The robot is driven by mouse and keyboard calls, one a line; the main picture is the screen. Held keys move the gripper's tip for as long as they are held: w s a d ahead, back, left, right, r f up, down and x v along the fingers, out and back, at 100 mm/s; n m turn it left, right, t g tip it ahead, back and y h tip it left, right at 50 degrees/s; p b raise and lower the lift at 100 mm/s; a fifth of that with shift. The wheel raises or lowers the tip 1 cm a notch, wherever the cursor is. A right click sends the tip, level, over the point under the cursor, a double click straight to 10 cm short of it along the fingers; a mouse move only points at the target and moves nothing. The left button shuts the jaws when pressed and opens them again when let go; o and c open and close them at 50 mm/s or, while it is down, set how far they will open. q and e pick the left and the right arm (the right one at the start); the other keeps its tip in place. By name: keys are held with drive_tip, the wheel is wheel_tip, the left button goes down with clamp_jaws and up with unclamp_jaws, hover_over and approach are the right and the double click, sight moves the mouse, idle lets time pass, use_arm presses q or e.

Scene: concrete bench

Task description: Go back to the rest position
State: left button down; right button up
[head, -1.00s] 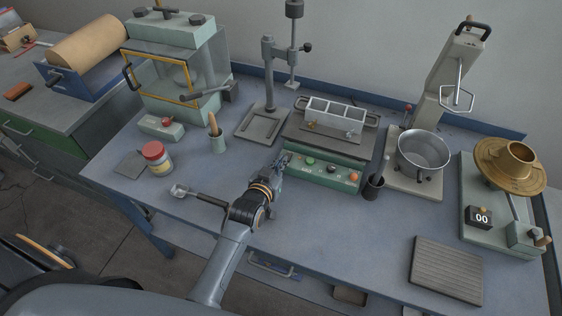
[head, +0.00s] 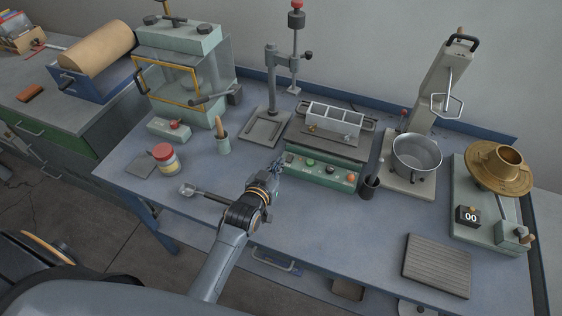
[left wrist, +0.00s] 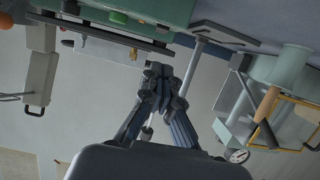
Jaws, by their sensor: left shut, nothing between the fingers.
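My left gripper (head: 275,169) is over the middle of the bench, in front of the green control box (head: 322,172) with its row of buttons. Its fingers are shut with nothing between them. In the left wrist view the closed fingers (left wrist: 160,85) show at the centre, with the green box (left wrist: 165,12) at the top. I cannot tell from the head view whether the fingertips touch the box front. My right gripper is not in view.
A scoop (head: 190,190) and a red-lidded jar (head: 165,159) lie left of my arm. A dark cup (head: 369,187), a metal pot (head: 416,155) and a ribbed mat (head: 437,265) are to the right. The bench front (head: 330,235) is bare.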

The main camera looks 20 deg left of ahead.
use_arm(q)
drive_tip(key=s+b, duration=0.1)
drive_tip(key=s, duration=0.6)
drive_tip(key=shift+a+r, duration=0.15)
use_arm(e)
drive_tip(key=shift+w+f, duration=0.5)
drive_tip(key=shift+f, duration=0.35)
